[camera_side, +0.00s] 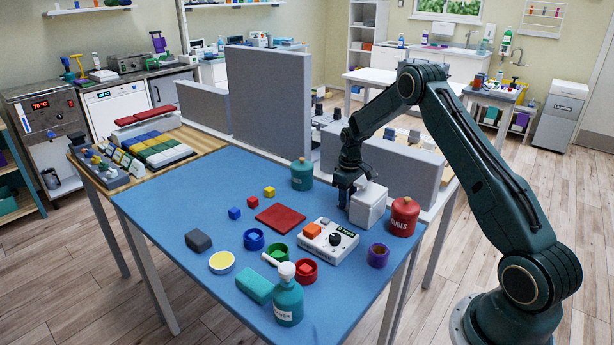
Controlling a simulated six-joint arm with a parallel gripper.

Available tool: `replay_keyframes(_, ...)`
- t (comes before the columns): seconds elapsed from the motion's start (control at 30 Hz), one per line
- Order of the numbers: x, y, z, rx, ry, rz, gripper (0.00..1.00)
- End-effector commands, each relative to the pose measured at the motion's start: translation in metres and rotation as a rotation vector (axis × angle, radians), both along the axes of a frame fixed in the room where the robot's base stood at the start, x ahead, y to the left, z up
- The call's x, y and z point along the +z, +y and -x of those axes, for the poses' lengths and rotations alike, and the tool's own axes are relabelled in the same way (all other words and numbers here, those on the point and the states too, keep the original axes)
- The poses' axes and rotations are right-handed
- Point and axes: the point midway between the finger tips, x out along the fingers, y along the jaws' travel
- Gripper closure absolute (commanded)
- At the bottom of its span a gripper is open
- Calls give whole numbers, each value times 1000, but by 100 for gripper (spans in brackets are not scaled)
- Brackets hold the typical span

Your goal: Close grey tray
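A light grey box (369,209) stands near the right edge of the blue table, the closest match I see to the grey tray. Whether a tray sticks out of it cannot be made out at this size. My gripper (345,197) points down at the box's upper left side, very close to it or touching it. The gripper is dark and small here, so the gap between its fingers is unclear. My wrist covers part of the box's back and top.
A white device (328,243) with a dark knob stands front-left of the box. A red canister (404,217) stands close on its right, a purple cup (378,256) in front. A grey partition (400,170) rises behind. Left of the red mat (280,218) the blue table (170,205) has free room.

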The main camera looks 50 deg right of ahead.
Motion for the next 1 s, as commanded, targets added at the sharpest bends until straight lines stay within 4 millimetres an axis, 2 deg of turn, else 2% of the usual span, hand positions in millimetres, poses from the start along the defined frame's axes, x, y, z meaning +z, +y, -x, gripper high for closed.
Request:
replay_keyframes(0.27, 4, 0, -1, 1, -3, 1, 60)
replay_keyframes(0.47, 22, 0, -2, 1, -5, 2, 60)
replay_keyframes(1.0, 109, 0, -1, 0, -3, 1, 60)
